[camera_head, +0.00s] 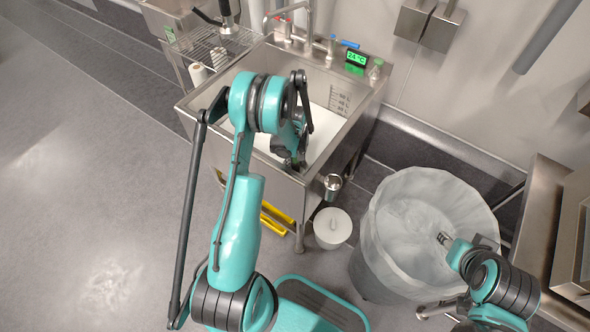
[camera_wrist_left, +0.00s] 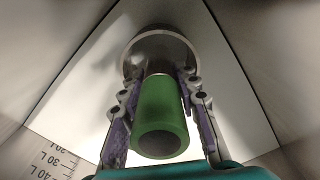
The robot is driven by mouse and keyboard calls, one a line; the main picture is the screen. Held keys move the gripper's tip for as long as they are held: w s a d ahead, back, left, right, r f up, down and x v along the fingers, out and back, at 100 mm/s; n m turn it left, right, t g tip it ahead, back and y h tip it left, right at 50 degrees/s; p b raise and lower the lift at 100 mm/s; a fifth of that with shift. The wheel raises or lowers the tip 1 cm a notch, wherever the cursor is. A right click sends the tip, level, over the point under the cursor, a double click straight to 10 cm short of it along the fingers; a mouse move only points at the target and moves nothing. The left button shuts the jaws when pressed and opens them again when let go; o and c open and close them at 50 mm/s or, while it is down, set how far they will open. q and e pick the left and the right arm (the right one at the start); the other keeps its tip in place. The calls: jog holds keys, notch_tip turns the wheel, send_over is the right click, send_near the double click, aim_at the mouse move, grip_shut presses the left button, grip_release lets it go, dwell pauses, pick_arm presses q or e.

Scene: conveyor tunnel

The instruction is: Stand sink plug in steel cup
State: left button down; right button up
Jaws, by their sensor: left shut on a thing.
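In the left wrist view, my left gripper (camera_wrist_left: 158,100) is shut on a green cylinder with a dark round end, which appears to be the sink plug (camera_wrist_left: 163,108). A grey round rim shows at its far end; I cannot tell whether it belongs to the plug or the drain. In the head view, my left gripper (camera_head: 298,163) reaches down into the sink, partly hidden by its own arm. The steel cup (camera_head: 332,186) is at the sink's front right corner, outside the basin. My right gripper (camera_head: 444,239) is over the bin; its jaw state is unclear.
The steel sink (camera_head: 352,126) has a tap (camera_head: 308,30) and a green-lit display (camera_head: 356,58) behind it. A lined bin (camera_head: 415,205) stands right of it. A white lidded tub (camera_head: 333,228) and yellow items (camera_head: 275,215) are below. A wire rack (camera_head: 210,45) is at left.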

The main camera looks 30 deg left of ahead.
pick_arm(q)
jog(key=shift+r+p, duration=0.55)
jog(key=shift+r, duration=0.95)
notch_tip(320, 180, up, 20)
jog(key=p, duration=1.1)
jog(key=shift+f, duration=0.25)
jog(key=s+d+r+p, duration=0.1)
jog(key=d+r+p, duration=0.55)
jog(key=r, duration=0.55)
jog(key=s+d+b, duration=0.2)
jog(key=s+d, duration=0.3)
jog(key=d, duration=0.6)
jog(key=shift+w+f+b, duration=0.15)
jog(key=shift+f+b, duration=0.85)
jog(key=shift+f, duration=0.2)
jog(key=shift+w+f+b, duration=0.15)
jog(key=shift+f+b, duration=0.8)
jog(key=shift+f, duration=0.25)
